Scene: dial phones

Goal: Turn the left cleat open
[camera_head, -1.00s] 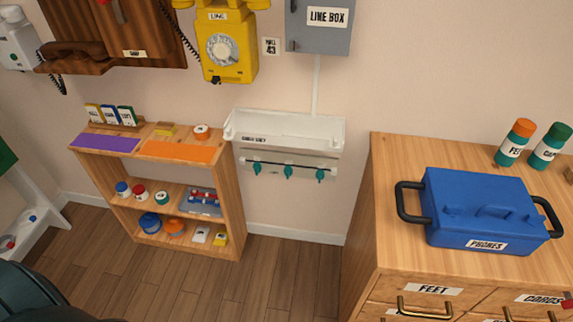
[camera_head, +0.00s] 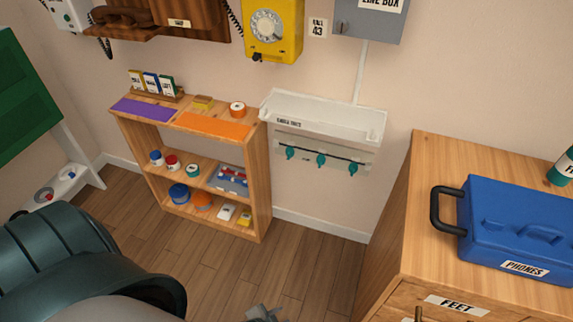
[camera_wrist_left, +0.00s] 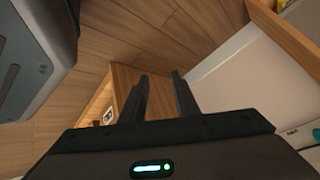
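Three teal cleats sit in a row on a dark line on the white wall rail below the cable tray. The left cleat (camera_head: 290,152) is at the rail's left end, and the middle cleat (camera_head: 321,160) and right cleat (camera_head: 352,167) follow. All three hang downward, apart from any gripper. My left gripper's two dark fingers (camera_wrist_left: 160,95) show in the left wrist view, apart with nothing between them. In the head view a small grey part (camera_head: 262,314) shows at the bottom edge, well below the cleats; I cannot tell which part of me it is. My right gripper is not seen.
The white cable tray (camera_head: 373,124) is above the cleats. A wooden shelf (camera_head: 259,190) with several small items stands left of them. A wooden cabinet (camera_head: 440,160) with a blue phones box (camera_head: 510,215) stands right. Open floor (camera_head: 310,270) lies between.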

